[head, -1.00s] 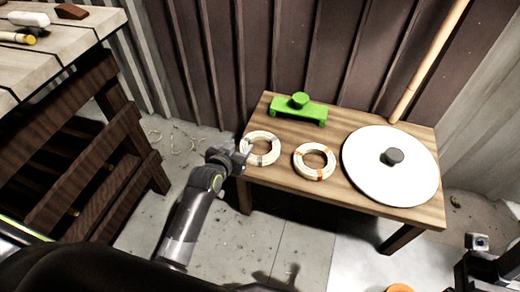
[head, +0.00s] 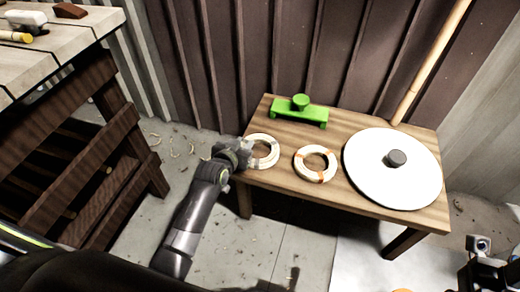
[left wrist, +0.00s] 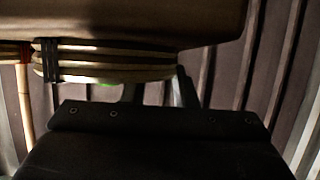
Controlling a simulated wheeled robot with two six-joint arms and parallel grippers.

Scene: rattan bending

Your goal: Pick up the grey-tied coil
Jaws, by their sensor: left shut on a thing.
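The grey-tied coil (head: 275,153) is a pale ring with grey ties, at the left end of the low wooden table (head: 375,205). My left gripper (head: 247,154) is shut on the left side of its ring. In the left wrist view the coil (left wrist: 110,66) shows edge-on as stacked strands with a dark tie, at the fingers of my left gripper (left wrist: 160,92). The fingers partly hide the coil. I cannot tell whether it is clear of the tabletop. Parts of my right arm show in the lower right corner; its fingers cannot be made out.
An orange-tied coil (head: 332,165) lies just right of the grey-tied one. A green stand (head: 298,112) is behind them. A white disc with a dark knob (head: 420,180) fills the table's right side. A pole (head: 430,65) leans behind. A workbench (head: 75,50) stands at left.

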